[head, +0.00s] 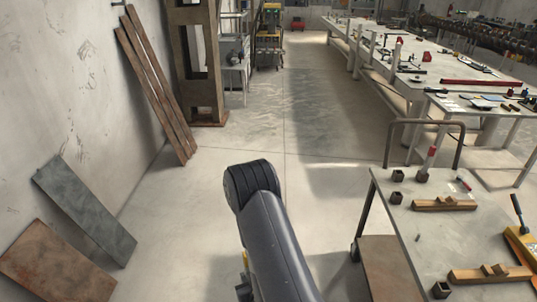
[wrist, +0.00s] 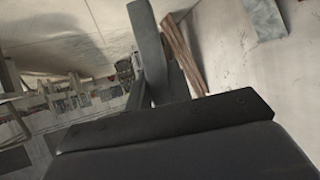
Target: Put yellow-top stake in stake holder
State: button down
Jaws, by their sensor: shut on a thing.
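My gripper (wrist: 152,60) shows in the wrist view as dark grey fingers beyond a black plate. In the head view my arm hides most of it. A small yellow piece (head: 246,260) shows at the left edge of my arm, beside dark gripper parts; it looks like the top of the yellow-top stake, held by my gripper. The rest of that stake is hidden. Small dark square stake holders stand on the cart at right: one at the back left (head: 397,176), one just in front (head: 395,197), one near the front (head: 441,290). My gripper is left of the cart, apart from them.
A red-top stake (head: 431,158) stands upright at the back of the cart (head: 420,235). Wooden blocks (head: 444,204) and a yellow tool (head: 522,243) lie on it. Planks (head: 155,85) and metal plates (head: 85,210) lean by the left wall. The floor ahead is clear.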

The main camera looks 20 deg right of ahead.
aim_at(397, 180)
jog(key=i+z, duration=0.2)
jog(key=z, duration=0.2)
jog(key=i+j+z, duration=0.15)
jog(key=z, duration=0.25)
jog(key=i+j+z, duration=0.15)
jog(key=z, duration=0.2)
jog(key=i+j+z, duration=0.15)
jog(key=z, duration=0.25)
jog(key=i+j+z, duration=0.15)
jog(key=z, duration=0.25)
jog(key=i+j+z, duration=0.15)
jog(key=j+z, duration=0.25)
jog(key=i+j+z, duration=0.1)
jog(key=j+z, duration=0.45)
jog(key=z, duration=0.2)
jog(key=i+j+z, duration=0.4)
jog(key=j, duration=0.35)
jog(key=i+j+z, duration=0.2)
jog(key=j, duration=0.2)
jog(key=i, duration=0.55)
